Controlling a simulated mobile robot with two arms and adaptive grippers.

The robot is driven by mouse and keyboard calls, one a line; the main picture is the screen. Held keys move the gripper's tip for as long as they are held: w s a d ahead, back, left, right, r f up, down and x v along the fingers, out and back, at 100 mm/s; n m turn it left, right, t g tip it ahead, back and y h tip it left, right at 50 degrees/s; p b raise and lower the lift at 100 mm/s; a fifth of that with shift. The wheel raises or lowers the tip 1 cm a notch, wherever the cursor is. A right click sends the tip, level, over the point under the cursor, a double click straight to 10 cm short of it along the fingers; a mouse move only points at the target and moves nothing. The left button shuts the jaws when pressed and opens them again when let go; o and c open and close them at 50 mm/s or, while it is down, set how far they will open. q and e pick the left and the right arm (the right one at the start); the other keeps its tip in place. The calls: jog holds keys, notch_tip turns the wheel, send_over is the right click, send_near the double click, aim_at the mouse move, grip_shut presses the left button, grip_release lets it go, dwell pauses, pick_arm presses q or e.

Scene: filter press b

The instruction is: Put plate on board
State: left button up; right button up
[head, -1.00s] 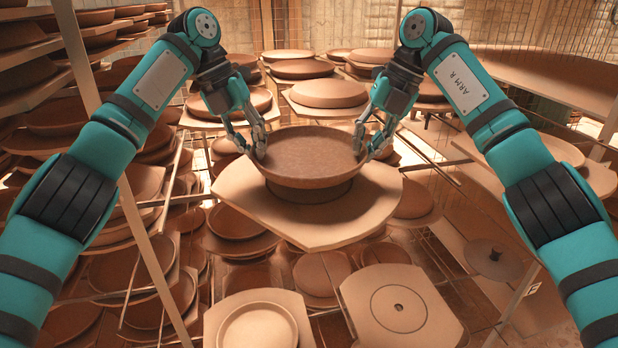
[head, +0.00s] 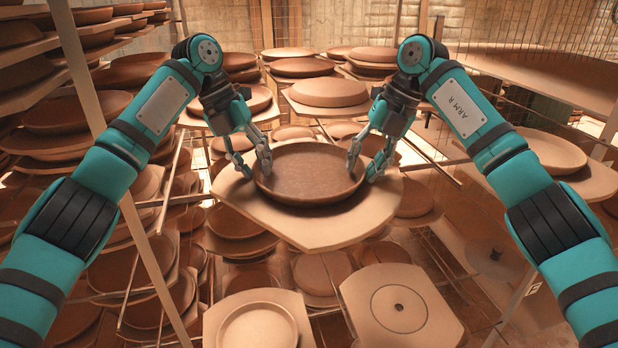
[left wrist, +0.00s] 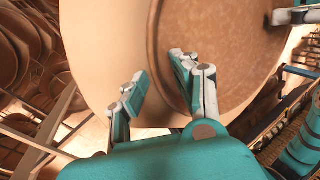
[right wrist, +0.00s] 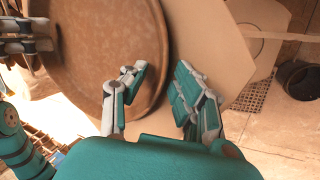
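The brown round plate (head: 310,174) lies flat on the pale board (head: 312,230) in the middle of the head view. The board shows around it, most at the front. My left gripper (head: 256,173) is at the plate's left rim, fingers spread, one over the plate and one outside it. The left wrist view shows a gap between its fingers and the rim (left wrist: 157,60) running between them. My right gripper (head: 364,174) is likewise open at the right rim, one finger inside and one outside. The right wrist view shows the same rim (right wrist: 162,40).
Racks with stacked plates stand left (head: 70,115) and behind (head: 300,67). An upright post (head: 125,180) stands left of the board. Below in front are a board with a round plate (head: 257,328) and a board with a ring mark (head: 400,308). A wide shelf (head: 550,75) is back right.

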pick_arm(q)
jog(key=shift+s, duration=0.1)
pick_arm(e)
jog(key=shift+s, duration=0.1)
jog(key=shift+a, duration=0.1)
pick_arm(q)
jog(key=shift+r, duration=0.2)
jog(key=v, duration=1.1)
jog(key=shift+a+r, duration=0.2)
jog(key=shift+r, duration=0.1)
pick_arm(e)
jog(key=v, duration=1.2)
pick_arm(q)
jog(key=shift+d, duration=0.15)
